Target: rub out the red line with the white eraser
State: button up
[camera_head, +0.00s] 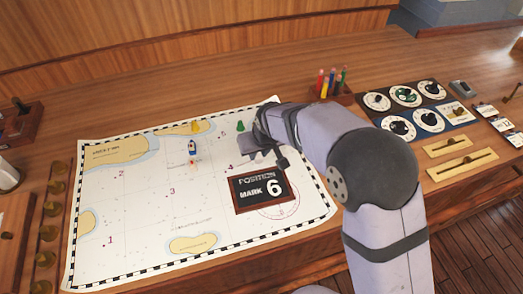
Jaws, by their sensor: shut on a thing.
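A pale sea chart (145,215) with a black-and-white border lies flat on the wooden desk. My gripper (258,151) is low over the chart's right part, just above the dark "Position Mark 6" plate (258,196). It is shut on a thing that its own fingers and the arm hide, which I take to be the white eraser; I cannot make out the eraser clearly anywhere. I cannot make out a red line on the chart; part of the chart under my gripper and arm is hidden.
A small dark boat piece (192,146), a yellow piece (196,126) and a green piece (240,126) stand on the chart. A pencil holder (335,96) and a dial panel (418,108) are at right. Brass knobs (48,233) line the left.

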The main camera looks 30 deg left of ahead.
jog(key=shift+s+a, duration=0.1)
jog(key=shift+s, duration=0.05)
jog(key=shift+s+a, duration=0.6)
jog(key=shift+s, duration=0.2)
jog(key=shift+s+a, duration=0.6)
jog(key=shift+s, duration=0.3)
jog(key=shift+s+a+b, duration=0.3)
jog(key=shift+s+a, duration=0.35)
jog(key=shift+s, duration=0.3)
jog(key=shift+w, duration=0.1)
jog(key=shift+w+d, duration=0.65)
jog(key=shift+w, duration=0.25)
